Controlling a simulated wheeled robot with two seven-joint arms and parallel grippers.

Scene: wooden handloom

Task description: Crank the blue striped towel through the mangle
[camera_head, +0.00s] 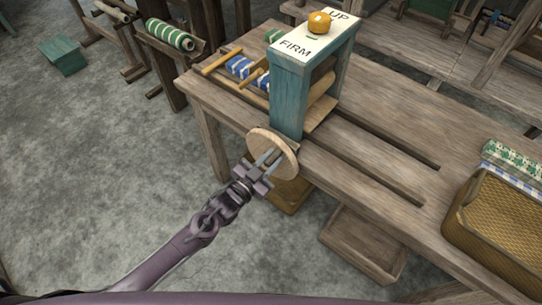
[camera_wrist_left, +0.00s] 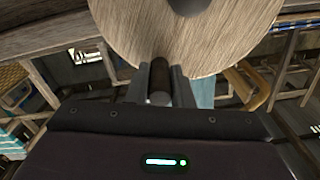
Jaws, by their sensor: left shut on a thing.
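The mangle (camera_head: 289,98) is a teal frame on the wooden table, with pale rollers (camera_head: 322,85) inside. Its white top reads FIRM and UP and carries an orange knob (camera_head: 319,22). The blue and white striped towel (camera_head: 240,67) lies rolled on the left of the mangle, among wooden rods. A round wooden crank disc (camera_head: 263,139) is on the mangle's near side; it fills the top of the left wrist view (camera_wrist_left: 225,40). My left gripper (camera_head: 269,161) is shut on the disc's dark crank handle (camera_wrist_left: 159,76). My right gripper is not in view.
The slotted tabletop (camera_head: 375,150) is clear right of the mangle. A yellow woven basket (camera_head: 500,225) with folded green and blue patterned cloths (camera_head: 515,165) stands at the right. An open wooden box (camera_head: 362,245) is below the table. A green striped roll (camera_head: 170,35) is at back left.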

